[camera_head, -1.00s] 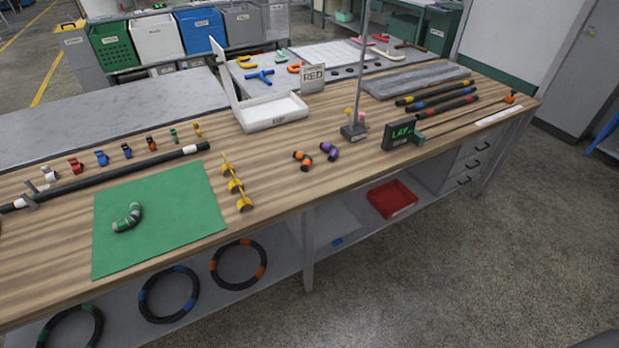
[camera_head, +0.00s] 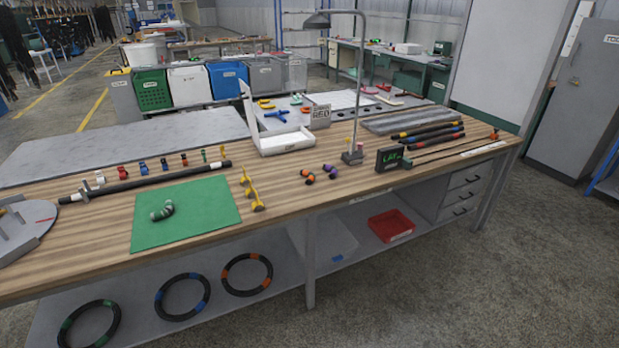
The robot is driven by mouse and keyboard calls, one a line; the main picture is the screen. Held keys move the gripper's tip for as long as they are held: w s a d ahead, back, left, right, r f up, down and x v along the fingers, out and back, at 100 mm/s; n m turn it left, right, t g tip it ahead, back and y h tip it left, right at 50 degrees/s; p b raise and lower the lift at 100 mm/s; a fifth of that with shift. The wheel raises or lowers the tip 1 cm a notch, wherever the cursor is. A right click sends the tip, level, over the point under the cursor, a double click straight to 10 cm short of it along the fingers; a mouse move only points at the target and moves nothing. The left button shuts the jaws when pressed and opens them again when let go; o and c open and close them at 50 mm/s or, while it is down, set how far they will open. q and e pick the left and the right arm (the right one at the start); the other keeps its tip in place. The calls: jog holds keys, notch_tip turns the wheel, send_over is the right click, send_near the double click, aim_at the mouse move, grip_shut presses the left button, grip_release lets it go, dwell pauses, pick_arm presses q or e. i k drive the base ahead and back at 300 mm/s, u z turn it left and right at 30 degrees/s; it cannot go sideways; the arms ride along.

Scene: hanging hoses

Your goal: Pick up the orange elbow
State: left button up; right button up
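A small orange and black elbow (camera_head: 307,177) lies on the wooden bench (camera_head: 290,205), near the middle of its front half. A purple and black elbow (camera_head: 330,171) lies just to its right. A green-banded elbow (camera_head: 163,211) lies on a green mat (camera_head: 205,205) further left. Neither of my grippers shows in the head view.
A lamp post (camera_head: 355,110) and a dark display (camera_head: 390,158) stand to the right. A white tray (camera_head: 285,141) is behind. Floor in front is clear.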

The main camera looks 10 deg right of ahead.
aim_at(310, 181)
jog(key=u, duration=0.25)
jog(key=i, duration=0.85)
jog(key=u, duration=0.35)
